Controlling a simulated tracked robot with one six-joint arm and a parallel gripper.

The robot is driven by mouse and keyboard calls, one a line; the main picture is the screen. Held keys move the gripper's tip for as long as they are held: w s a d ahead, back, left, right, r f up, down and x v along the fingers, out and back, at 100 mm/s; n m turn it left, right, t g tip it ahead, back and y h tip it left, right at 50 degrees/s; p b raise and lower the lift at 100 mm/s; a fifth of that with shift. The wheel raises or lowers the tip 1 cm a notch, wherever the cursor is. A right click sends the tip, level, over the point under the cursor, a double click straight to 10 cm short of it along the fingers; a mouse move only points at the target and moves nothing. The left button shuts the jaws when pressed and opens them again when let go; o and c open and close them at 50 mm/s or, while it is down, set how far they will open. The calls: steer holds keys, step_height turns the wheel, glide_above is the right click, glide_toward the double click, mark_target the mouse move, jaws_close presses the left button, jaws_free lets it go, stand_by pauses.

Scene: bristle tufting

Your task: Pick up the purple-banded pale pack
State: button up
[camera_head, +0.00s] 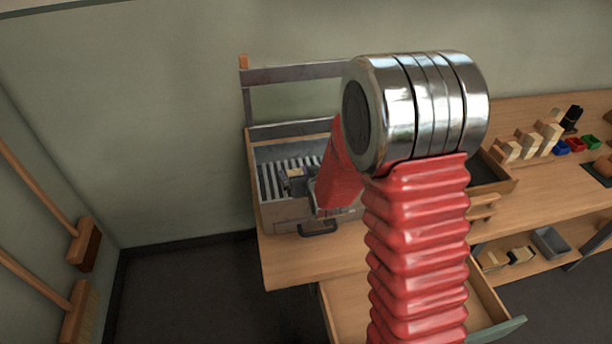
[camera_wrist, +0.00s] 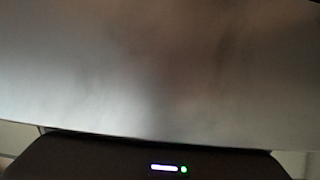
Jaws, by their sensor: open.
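I cannot make out a purple-banded pale pack in either view. In the head view, my red-sleeved arm reaches down to a grey machine (camera_head: 285,213) with a striped bed (camera_head: 268,183) at the left end of the wooden bench. My gripper (camera_head: 310,190) is small and partly hidden by the arm there, open, at the machine's right side. A small tan-and-dark block (camera_head: 296,182) is beside it on the bed; I cannot tell whether they touch. In the wrist view, a blurred grey surface (camera_wrist: 160,75) fills most of the picture, above a dark bar with white and green lights.
The wooden bench (camera_head: 540,215) runs right, with an open-topped wooden box (camera_head: 508,185), wooden blocks, small coloured bins and a lower shelf. A drawer (camera_head: 345,310) stands open below. Two brooms (camera_head: 85,245) lean at the left wall. Bare floor lies between.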

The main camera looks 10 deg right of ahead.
steer(key=shift+c, duration=0.6)
steer(key=c, duration=0.8)
steer(key=shift+o, duration=0.2)
steer(key=shift+r, duration=0.15)
step_height(320, 180, up, 10)
steer(key=shift+f, duration=0.1)
